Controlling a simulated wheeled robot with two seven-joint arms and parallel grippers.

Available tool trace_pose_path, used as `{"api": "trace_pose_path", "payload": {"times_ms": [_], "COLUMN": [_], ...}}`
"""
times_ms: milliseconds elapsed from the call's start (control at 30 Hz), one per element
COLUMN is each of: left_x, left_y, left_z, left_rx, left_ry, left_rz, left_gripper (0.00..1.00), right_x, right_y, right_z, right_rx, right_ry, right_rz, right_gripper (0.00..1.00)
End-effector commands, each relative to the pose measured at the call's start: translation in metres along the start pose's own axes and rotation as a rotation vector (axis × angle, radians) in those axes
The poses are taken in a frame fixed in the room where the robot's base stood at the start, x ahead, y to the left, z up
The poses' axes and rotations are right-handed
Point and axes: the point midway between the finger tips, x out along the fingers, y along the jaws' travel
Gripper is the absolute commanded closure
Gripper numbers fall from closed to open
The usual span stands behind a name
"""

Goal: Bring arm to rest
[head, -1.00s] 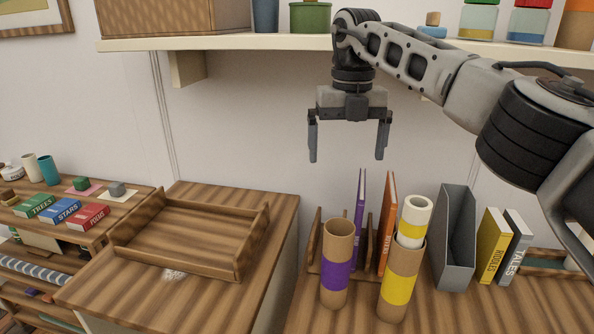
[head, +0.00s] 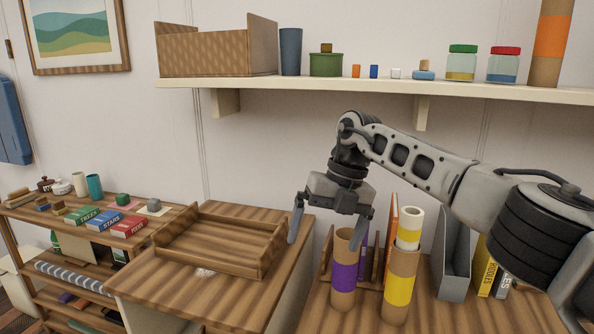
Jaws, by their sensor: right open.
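My right gripper (head: 329,226) hangs from the arm that comes in from the right. Its two fingers point down and stand apart, with nothing between them. In the picture it is just above and left of the cardboard tube with the purple band (head: 344,275), and one finger overlaps the tube's upper area. I cannot tell whether it touches the tube. My left gripper is not in view.
A tube with a yellow band (head: 400,285), books and a grey file holder (head: 452,255) stand below the right arm. A wooden tray (head: 215,245) lies on the left cabinet. A wall shelf (head: 370,87) with boxes and jars runs above.

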Motion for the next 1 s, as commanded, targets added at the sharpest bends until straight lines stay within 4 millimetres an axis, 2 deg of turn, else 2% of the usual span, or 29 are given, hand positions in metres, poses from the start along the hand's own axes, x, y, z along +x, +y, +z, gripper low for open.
{"api": "trace_pose_path", "payload": {"times_ms": [33,167,267,333,433,500,567,667,767,867,967,1000], "left_x": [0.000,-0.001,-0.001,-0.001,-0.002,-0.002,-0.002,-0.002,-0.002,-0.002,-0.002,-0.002], "left_y": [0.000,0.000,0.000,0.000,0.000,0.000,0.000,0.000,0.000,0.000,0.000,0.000], "left_z": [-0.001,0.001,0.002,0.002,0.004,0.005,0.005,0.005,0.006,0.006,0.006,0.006], "left_rx": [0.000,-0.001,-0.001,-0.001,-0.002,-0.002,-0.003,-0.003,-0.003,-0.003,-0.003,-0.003], "left_ry": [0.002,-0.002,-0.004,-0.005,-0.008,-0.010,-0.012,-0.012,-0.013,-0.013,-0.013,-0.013], "left_rz": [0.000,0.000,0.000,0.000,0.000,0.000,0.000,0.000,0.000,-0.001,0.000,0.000], "left_gripper": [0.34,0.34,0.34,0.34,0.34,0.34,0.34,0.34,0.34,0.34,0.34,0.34], "right_x": [0.018,0.061,0.102,0.128,0.143,0.144,0.143,0.142,0.150,0.172,0.205,0.219], "right_y": [0.010,0.043,0.082,0.118,0.159,0.174,0.178,0.164,0.128,0.076,0.016,-0.007], "right_z": [-0.003,-0.013,-0.031,-0.049,-0.071,-0.081,-0.084,-0.084,-0.084,-0.090,-0.113,-0.126], "right_rx": [-0.020,-0.064,-0.084,-0.065,0.033,0.151,0.279,0.544,0.860,1.214,1.586,1.731], "right_ry": [0.016,0.046,0.078,0.095,0.099,0.088,0.068,0.025,-0.032,-0.097,-0.162,-0.186], "right_rz": [0.052,0.228,0.448,0.668,0.992,1.201,1.362,1.587,1.746,1.828,1.828,1.806], "right_gripper": [0.00,0.00,0.00,0.00,0.00,0.00,0.00,0.00,0.00,0.00,0.00,0.00]}}
